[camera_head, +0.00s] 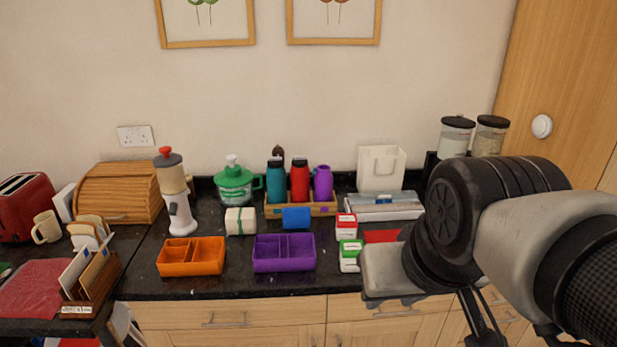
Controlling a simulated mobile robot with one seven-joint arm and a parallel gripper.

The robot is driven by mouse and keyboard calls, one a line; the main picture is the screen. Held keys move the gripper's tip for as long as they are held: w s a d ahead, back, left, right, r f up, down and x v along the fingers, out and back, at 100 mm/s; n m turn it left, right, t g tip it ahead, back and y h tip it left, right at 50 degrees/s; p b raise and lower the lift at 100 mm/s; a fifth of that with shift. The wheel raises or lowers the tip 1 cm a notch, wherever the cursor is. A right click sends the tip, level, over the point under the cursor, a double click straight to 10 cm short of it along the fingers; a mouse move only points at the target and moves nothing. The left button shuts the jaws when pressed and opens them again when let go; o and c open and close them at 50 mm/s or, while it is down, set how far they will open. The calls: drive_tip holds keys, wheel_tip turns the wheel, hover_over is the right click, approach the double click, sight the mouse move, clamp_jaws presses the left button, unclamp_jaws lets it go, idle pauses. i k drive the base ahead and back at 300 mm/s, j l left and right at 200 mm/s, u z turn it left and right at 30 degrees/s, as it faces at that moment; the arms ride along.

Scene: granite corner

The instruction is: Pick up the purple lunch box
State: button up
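The purple lunch box (284,262) is an open tray with dividers inside. It sits upright on the dark granite counter (235,287), near the front edge, in the middle of the head view. An orange box (190,265) of the same kind stands to its left. My gripper (482,331) is at the lower right, in front of the counter and well to the right of the purple box. Only thin dark parts of it show below my arm, and the picture edge cuts it off. Its fingertips and opening cannot be made out.
A blue item (296,218) and a wooden rack (322,209) with bottles stand behind the purple box. A cream roll (240,221) lies behind-left. Red and green small boxes (350,253) stand to the right. A narrow gap separates the purple and orange boxes.

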sight(285, 252)
drive_tip(key=i+l, duration=0.25)
drive_tip(key=k, duration=0.5)
drive_tip(key=i+l, duration=0.15)
drive_tip(key=i, duration=0.3)
drive_tip(key=i+l+u, duration=0.15)
drive_tip(key=i, duration=0.25)
drive_tip(key=l+u, duration=0.35)
drive_tip(key=l, duration=0.2)
drive_tip(key=j+z, duration=0.5)
drive_tip(key=j, duration=0.3)
drive_tip(key=j+z, duration=0.5)
drive_tip(key=j, duration=0.3)
drive_tip(key=k, duration=0.05)
